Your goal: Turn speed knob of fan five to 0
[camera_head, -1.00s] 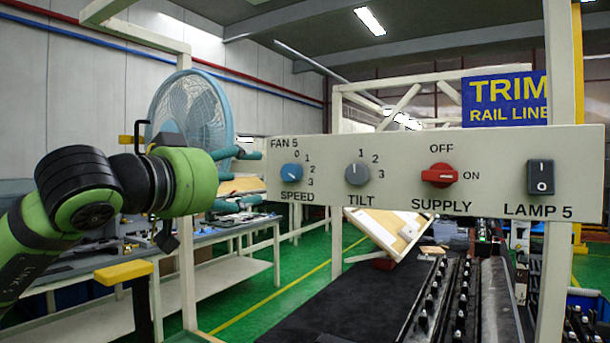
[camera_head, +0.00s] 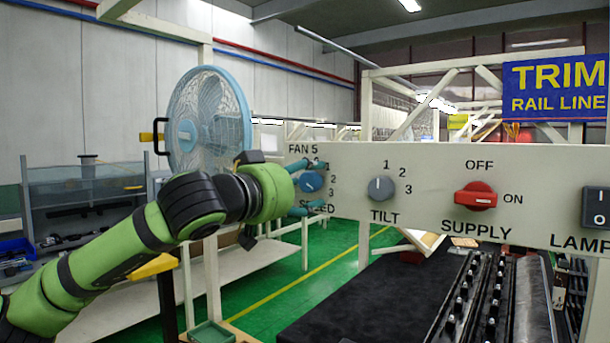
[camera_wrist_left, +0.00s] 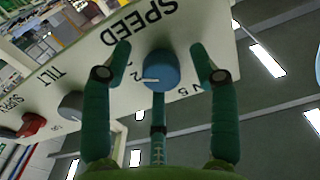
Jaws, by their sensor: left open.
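The blue speed knob (camera_head: 311,182) is on the cream panel (camera_head: 440,165) under the FAN 5 label, with SPEED printed below it. My left gripper (camera_head: 312,186) is open, with one teal finger above the knob and one below. The fingers partly cover the numerals and the SPEED lettering in the head view. In the left wrist view, the knob (camera_wrist_left: 161,70) sits between the fingertips of my left gripper (camera_wrist_left: 160,66), with a gap on both sides. Its pale pointer mark faces the side of the numerals, near 2. My right gripper is not in view.
On the same panel are the grey tilt knob (camera_head: 381,188), the red supply switch (camera_head: 475,196), turned toward ON, and the black lamp switch (camera_head: 597,207). A blue fan (camera_head: 208,120) stands behind the panel's left end. A dark-topped bench lies beneath.

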